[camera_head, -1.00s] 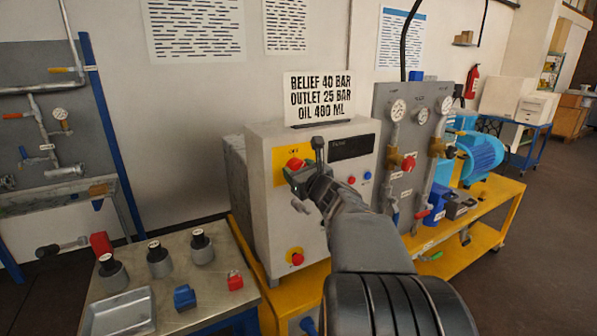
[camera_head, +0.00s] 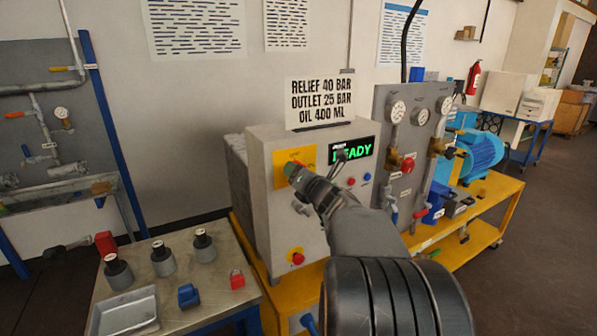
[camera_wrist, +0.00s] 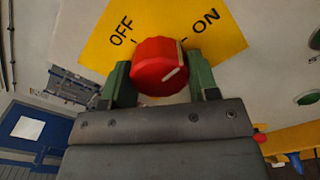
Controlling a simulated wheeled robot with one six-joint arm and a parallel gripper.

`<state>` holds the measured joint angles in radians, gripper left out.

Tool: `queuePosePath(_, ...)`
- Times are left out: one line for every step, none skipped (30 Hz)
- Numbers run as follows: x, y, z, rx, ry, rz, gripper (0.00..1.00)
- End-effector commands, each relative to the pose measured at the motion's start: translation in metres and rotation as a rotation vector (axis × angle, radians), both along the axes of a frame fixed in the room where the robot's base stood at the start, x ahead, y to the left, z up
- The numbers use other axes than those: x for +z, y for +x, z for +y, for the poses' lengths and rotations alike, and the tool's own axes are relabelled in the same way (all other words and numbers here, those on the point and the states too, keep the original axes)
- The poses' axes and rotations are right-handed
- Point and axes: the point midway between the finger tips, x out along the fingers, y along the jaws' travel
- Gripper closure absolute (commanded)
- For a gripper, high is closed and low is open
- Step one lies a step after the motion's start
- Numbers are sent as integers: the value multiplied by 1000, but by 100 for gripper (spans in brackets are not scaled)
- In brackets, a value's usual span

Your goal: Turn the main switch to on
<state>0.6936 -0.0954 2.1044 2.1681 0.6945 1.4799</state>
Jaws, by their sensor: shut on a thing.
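The main switch is a red round knob (camera_wrist: 159,66) on a yellow plate (camera_wrist: 225,32) marked OFF and ON. In the wrist view its white pointer line lies toward the ON side. My gripper (camera_wrist: 160,85) is shut on the knob, with a green finger on each side of it. In the head view my gripper (camera_head: 291,173) is at the yellow plate (camera_head: 283,160) on the grey control box (camera_head: 262,220), and it partly hides the knob. The display (camera_head: 354,149) on the box is lit and shows green text, partly hidden, ending in "EADY".
Red and blue buttons (camera_head: 366,178) and a gauge panel (camera_head: 405,140) are to the right. A bench (camera_head: 215,300) at the left holds black-topped cylinders, a metal tray (camera_head: 125,312) and padlocks.

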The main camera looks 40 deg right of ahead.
Motion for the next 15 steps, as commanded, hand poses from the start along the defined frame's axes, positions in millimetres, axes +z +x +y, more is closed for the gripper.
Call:
queuePosePath(1,0,0,1,17,-2,69)
queuePosePath(1,0,0,1,26,-3,69)
queuePosePath(0,0,0,1,38,-4,69)
queuePosePath(0,0,0,1,47,-6,69)
queuePosePath(0,0,0,1,53,-7,69)
queuePosePath(0,0,0,1,59,-8,69)
queuePosePath(0,0,0,1,64,-9,69)
queuePosePath(0,0,0,1,68,-10,69)
queuePosePath(0,0,0,1,73,-11,69)
queuePosePath(0,0,0,1,75,-11,69)
queuePosePath(0,0,0,1,78,-11,69)
queuePosePath(0,0,0,1,80,-12,69)
queuePosePath(0,0,0,1,81,-12,69)
queuePosePath(0,0,0,1,82,-12,69)
queuePosePath(0,0,0,1,82,-12,69)
